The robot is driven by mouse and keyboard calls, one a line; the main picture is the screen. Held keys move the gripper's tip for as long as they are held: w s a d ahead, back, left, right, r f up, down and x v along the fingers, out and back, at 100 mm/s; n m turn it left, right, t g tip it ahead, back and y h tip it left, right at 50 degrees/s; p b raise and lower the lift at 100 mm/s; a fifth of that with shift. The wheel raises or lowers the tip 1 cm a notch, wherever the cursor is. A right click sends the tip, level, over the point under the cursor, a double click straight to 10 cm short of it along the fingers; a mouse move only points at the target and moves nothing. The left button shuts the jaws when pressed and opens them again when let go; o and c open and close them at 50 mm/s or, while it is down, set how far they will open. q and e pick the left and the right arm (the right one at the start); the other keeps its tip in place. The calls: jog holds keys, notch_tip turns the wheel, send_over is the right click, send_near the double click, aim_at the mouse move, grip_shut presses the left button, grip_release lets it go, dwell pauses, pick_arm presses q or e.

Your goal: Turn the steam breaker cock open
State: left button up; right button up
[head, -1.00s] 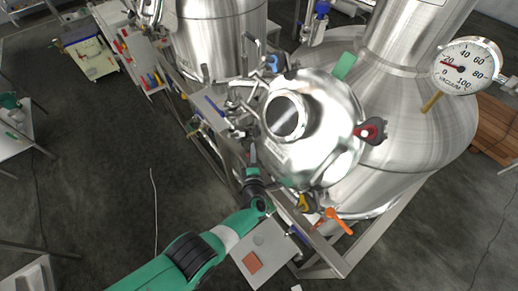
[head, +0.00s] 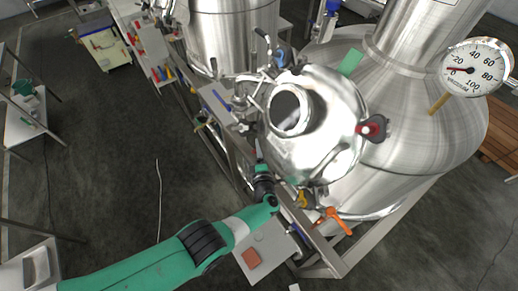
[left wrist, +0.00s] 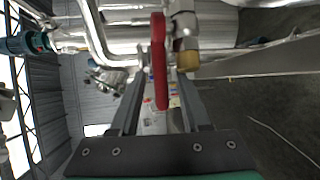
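In the left wrist view a red lever handle (left wrist: 160,60) hangs between the two fingers of my left gripper (left wrist: 160,95), with a gap visible on each side. The gripper is open. The handle sits beside a metal valve body with a brass-coloured fitting (left wrist: 187,57). I cannot tell for certain that this is the steam breaker cock. In the head view my left gripper (head: 259,150) is at the pipework left of the domed steel vessel (head: 315,100), and its fingertips are hard to make out. My right gripper is not in view.
The vessel carries a red handle (head: 372,128), and an orange handle (head: 338,220) sits below it. A vacuum gauge (head: 476,67) stands at the upper right. Bent steel pipe (left wrist: 95,35) runs close left of the red lever. Open dark floor (head: 110,170) lies to the left.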

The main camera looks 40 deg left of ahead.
pick_arm(q)
jog(key=p+v, duration=0.6)
jog(key=v, duration=0.5)
jog(key=shift+s+p, duration=0.25)
jog(key=shift+p, duration=0.1)
jog(key=shift+d+r, duration=0.1)
